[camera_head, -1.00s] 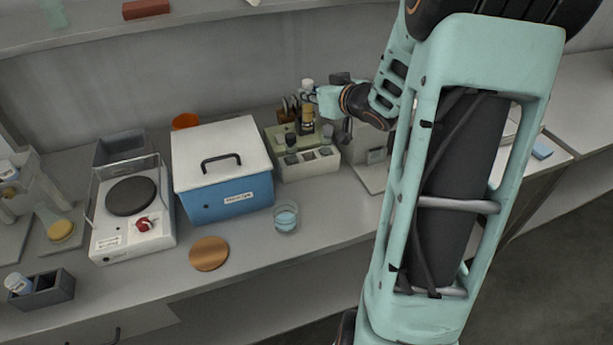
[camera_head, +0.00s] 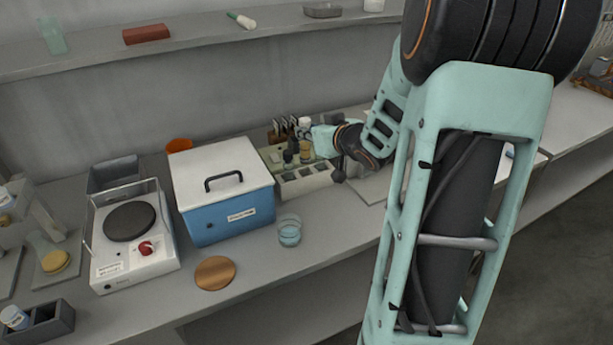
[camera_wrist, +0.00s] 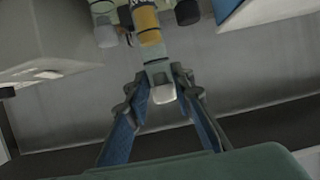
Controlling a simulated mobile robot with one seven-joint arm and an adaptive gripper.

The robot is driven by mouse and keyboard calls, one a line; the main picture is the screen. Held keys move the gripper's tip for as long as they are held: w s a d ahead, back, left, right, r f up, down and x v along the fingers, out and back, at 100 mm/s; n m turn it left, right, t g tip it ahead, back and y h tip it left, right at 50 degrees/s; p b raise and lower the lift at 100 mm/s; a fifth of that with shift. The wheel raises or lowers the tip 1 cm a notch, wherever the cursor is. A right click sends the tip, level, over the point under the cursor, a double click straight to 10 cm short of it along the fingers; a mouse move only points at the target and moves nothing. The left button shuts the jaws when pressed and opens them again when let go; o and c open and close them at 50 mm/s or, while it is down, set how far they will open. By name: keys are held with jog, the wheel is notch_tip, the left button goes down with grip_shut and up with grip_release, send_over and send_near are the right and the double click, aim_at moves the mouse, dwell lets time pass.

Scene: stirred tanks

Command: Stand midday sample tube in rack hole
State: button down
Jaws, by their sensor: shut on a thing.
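The sample tube, with a white cap (camera_head: 304,122) and an amber lower part (camera_head: 306,152), stands about upright at the rack in the head view. My gripper (camera_head: 313,134) is shut on its upper end. In the wrist view my gripper (camera_wrist: 163,88) has its fingertips around the pale end of the tube (camera_wrist: 157,70), and a yellow band (camera_wrist: 148,28) shows further along. The pale rack (camera_head: 303,180) has square dark openings along its front. Whether the tube's lower end is inside a hole or just above cannot be told.
Dark-capped tubes (camera_head: 288,157) stand beside the held tube. A blue box with a white lid (camera_head: 222,190) is close at the rack's left. A glass beaker (camera_head: 289,230) and a round wooden disc (camera_head: 215,272) lie in front. The bench front between them is bare.

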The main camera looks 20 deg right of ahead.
aim_at(308, 156)
notch_tip(308, 156, down, 8)
jog(key=shift+f+b, duration=0.1)
jog(key=shift+b, duration=0.6)
jog(key=shift+f, duration=0.1)
jog(key=c, duration=2.1)
grip_release()
jog(key=shift+f, duration=0.1)
jog(key=shift+o, duration=0.7)
jog(key=shift+r, duration=0.25)
jog(key=p+v, duration=0.1)
jog(key=v, duration=1.1)
